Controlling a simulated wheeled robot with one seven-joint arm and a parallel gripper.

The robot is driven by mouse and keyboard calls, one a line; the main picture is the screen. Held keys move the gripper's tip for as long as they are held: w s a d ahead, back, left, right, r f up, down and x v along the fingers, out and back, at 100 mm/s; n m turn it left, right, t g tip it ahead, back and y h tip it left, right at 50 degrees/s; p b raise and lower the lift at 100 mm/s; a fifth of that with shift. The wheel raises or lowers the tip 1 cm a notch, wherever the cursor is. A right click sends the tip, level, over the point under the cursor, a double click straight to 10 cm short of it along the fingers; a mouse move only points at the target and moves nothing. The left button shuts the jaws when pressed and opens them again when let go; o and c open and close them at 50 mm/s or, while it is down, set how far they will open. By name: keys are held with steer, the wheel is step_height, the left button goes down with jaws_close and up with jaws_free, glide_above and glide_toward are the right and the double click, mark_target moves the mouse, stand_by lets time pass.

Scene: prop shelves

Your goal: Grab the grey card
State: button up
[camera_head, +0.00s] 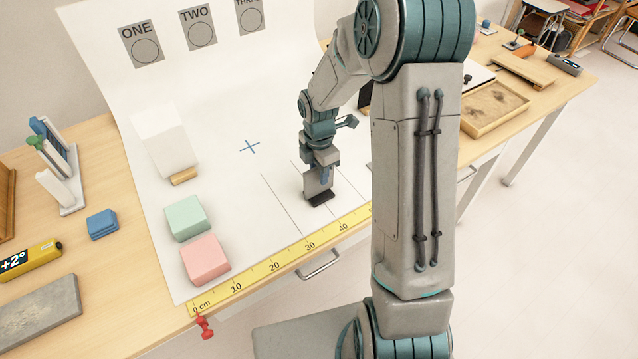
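The grey card (313,186) stands upright in a small dark base (320,199) on the white sheet, a little behind the yellow ruler.
Pink (205,259) and mint (187,218) blocks sit left on the white sheet (235,180), with a white block (162,140) behind. The yellow ruler (270,268) runs along the front edge. Open sheet lies between the blocks and the card.

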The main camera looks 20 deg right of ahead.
steer(key=shift+f, duration=0.85)
steer(key=shift+f, duration=0.25)
jaws_close()
